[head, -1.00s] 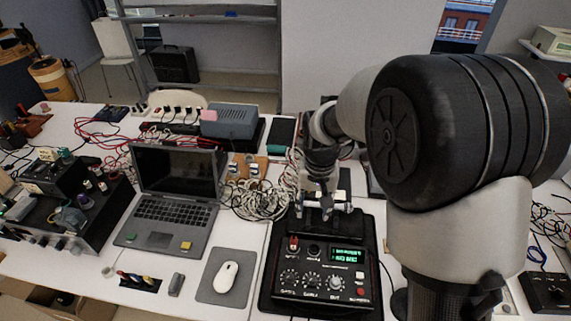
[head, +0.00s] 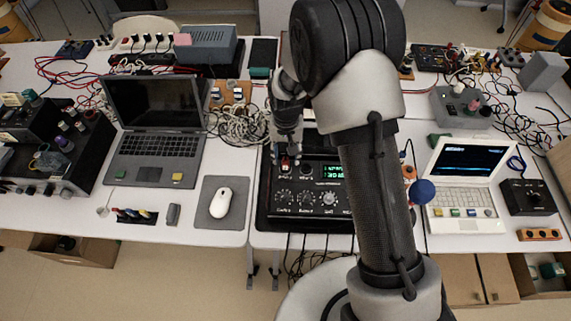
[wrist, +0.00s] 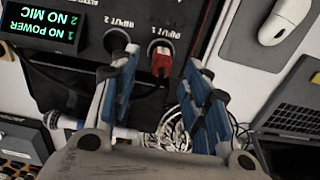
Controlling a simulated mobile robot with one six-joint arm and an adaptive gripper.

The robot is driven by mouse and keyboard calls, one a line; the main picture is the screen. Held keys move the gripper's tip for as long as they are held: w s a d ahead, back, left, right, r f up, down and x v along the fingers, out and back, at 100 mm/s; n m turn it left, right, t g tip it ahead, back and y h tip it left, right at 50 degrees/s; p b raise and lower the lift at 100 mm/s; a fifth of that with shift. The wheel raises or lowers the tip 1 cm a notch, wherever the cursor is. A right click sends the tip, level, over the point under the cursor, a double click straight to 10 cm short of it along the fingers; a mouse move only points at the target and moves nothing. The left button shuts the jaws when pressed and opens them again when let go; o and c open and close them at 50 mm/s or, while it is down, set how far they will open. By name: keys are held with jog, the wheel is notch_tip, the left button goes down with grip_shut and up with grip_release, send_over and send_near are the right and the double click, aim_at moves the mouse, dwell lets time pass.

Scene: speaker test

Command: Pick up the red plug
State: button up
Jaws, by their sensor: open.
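In the head view the plug (head: 285,164) is a small red spot below my gripper (head: 288,150), on the box (head: 265,207). In the wrist view my gripper (wrist: 162,75) is open, its blue-padded fingers left and right of the plug. I see clear gaps between the plug and both fingers. The green display (wrist: 37,33) reads "1 NO POWER, 2 NO MIC".
A white mouse on a grey pad (head: 216,208) and a dark laptop (head: 155,115) stand left of the box. A tangle of pale cables (head: 237,125) lies behind it. A white laptop (head: 463,185) stands to the right. My arm hides the box's right part.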

aim_at(286, 159)
notch_tip(286, 159, down, 5)
jog(key=shift+w+a+f+b, duration=0.1)
jog(key=shift+a+f+b, duration=0.1)
jog(key=shift+b, duration=0.65)
jog(key=shift+d, duration=0.1)
jog(key=shift+c, duration=0.5)
jog(key=c, duration=0.9)
jog(key=shift+o, duration=0.2)
jog(key=shift+r, duration=0.15)
